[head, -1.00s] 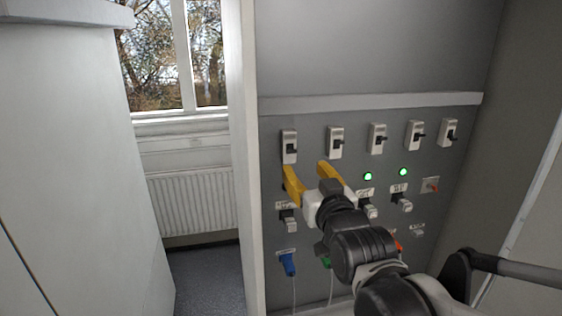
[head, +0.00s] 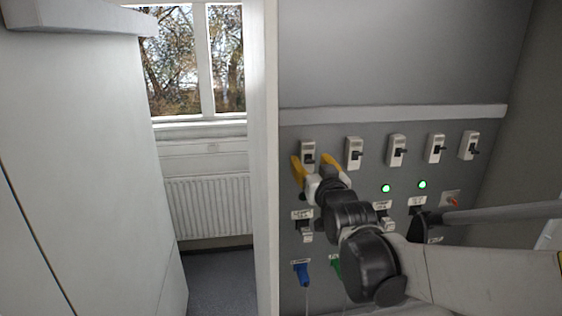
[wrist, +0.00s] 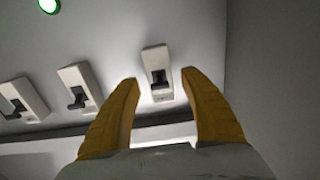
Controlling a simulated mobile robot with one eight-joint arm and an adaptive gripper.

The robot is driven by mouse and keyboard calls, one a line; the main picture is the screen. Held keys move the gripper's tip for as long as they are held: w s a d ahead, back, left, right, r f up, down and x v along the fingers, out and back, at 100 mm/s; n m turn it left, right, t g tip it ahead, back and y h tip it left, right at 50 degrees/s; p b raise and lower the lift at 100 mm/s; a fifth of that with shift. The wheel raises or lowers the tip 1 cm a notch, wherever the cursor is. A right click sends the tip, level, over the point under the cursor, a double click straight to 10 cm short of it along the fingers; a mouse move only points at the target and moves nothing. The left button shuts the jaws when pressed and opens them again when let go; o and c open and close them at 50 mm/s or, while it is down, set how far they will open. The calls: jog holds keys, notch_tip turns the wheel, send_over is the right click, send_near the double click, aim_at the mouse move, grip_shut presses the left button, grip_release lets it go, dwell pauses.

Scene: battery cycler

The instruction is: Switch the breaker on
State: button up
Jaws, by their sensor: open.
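A row of several white breakers with dark levers runs across the grey panel. The leftmost breaker (head: 308,152) is nearest my gripper; in the wrist view this breaker (wrist: 157,72) shows between and beyond my fingertips, its dark lever at its middle. My gripper (head: 313,162) has yellow fingers and is open, with nothing between them. Its fingers also show in the wrist view (wrist: 160,82), on either side of the breaker's lower part in the picture. I cannot tell whether they touch it.
Two lit green lamps (head: 403,186) sit below the breaker row. Lower switches, a blue plug (head: 301,274) and a green plug (head: 335,264) are on the panel. A white wall edge (head: 264,160) stands left of the panel, with a radiator (head: 209,206) beyond.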

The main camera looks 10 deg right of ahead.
grip_shut()
jog(key=shift+r+g+p, duration=0.5)
jog(key=shift+g+p, duration=0.2)
jog(key=shift+p, duration=0.55)
jog(key=shift+g+p, duration=0.4)
jog(key=shift+w+f+g, duration=0.1)
jog(key=shift+f+g, duration=0.05)
jog(key=shift+g, duration=0.15)
grip_release()
